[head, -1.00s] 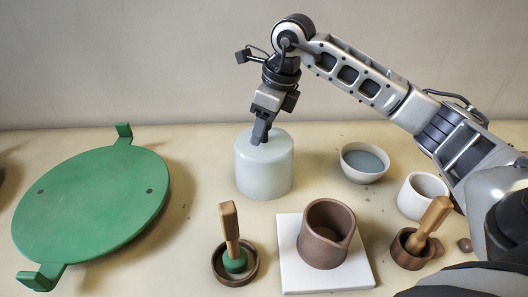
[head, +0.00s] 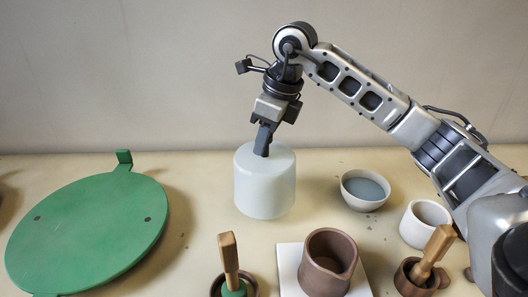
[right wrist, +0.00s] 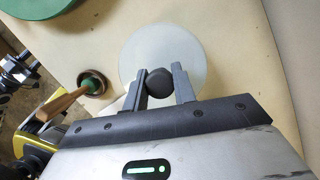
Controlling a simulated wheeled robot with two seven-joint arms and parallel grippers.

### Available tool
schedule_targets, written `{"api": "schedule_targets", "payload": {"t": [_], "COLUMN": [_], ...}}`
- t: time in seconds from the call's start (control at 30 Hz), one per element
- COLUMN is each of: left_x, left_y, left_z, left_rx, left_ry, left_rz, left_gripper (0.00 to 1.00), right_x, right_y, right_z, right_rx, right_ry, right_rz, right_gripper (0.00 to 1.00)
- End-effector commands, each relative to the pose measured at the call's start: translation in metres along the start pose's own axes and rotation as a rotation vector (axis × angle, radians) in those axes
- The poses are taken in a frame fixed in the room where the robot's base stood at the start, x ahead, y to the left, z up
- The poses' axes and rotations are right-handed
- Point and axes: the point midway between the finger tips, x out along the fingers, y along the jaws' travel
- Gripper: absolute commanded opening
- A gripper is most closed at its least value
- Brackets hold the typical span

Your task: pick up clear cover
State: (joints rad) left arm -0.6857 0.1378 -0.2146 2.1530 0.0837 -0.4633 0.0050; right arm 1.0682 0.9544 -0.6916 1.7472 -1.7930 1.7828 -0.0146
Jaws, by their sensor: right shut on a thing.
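The clear cover (head: 264,186) is a pale, frosted cylinder standing upright near the middle of the table in the head view. Its round top also shows in the right wrist view (right wrist: 196,50). My right gripper (head: 264,141) points down at the cover's top. In the right wrist view its two fingers (right wrist: 159,88) are shut on the cover's dark knob (right wrist: 159,80). The cover seems slightly raised, but I cannot clearly see a gap under it. Nothing can be made out inside it. My left gripper does not show in the head view.
A green disc with tabs (head: 88,232) lies to the left. A grey-filled bowl (head: 365,190), a white cup (head: 424,223), a brown jug (head: 328,262) on a white tile (head: 289,265), and two small brown pots with wooden-handled tools (head: 229,255) (head: 432,256) stand right and in front.

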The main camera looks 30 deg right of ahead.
Motion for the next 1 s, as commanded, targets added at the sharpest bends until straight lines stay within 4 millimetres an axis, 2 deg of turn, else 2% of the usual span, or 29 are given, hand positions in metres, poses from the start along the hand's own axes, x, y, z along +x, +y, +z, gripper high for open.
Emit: {"api": "schedule_targets", "payload": {"t": [0.2,0.43,0.7,1.0], "left_x": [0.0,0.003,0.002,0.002], "left_y": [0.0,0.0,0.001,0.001], "left_z": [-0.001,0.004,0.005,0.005], "left_rx": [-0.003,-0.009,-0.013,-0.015], "left_ry": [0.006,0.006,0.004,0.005], "left_rz": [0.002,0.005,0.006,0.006], "left_gripper": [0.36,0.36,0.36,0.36], "right_x": [-0.06,-0.091,-0.111,-0.114], "right_y": [0.032,0.071,0.095,0.098], "right_z": [-0.016,-0.046,-0.063,-0.066], "right_rx": [-0.006,-0.004,-0.003,-0.002], "right_ry": [-0.003,0.0,0.001,0.002], "right_rz": [-0.007,-0.005,-0.001,-0.001], "right_gripper": [0.0,0.0,0.0,0.0]}}
